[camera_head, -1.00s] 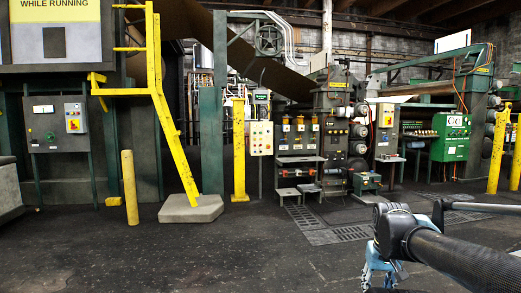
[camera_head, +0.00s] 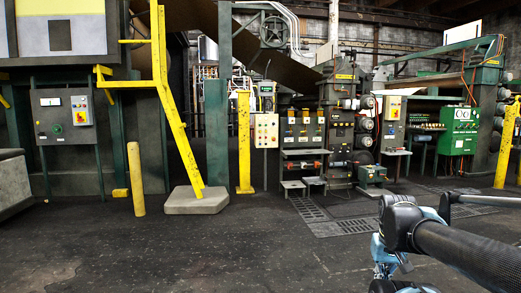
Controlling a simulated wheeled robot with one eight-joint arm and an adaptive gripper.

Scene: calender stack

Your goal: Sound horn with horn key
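I cannot make out a horn or a horn key at this distance. Several control panels could carry one. A grey panel (camera_head: 65,116) with a green button and a red-and-yellow switch is at left. A pale button box (camera_head: 265,131) stands beside a yellow post in the middle. A green cabinet (camera_head: 456,131) with coloured buttons is at right. My arm shows at the lower right, dark with pale blue parts, and is well short of all the panels.
A yellow bollard (camera_head: 136,178) and a grey block (camera_head: 196,199) under a slanted yellow rail stand at left centre. A yellow post (camera_head: 244,142) is near the button box. Small steps (camera_head: 293,188) stand before the central machine. The dark floor (camera_head: 200,250) in front is clear.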

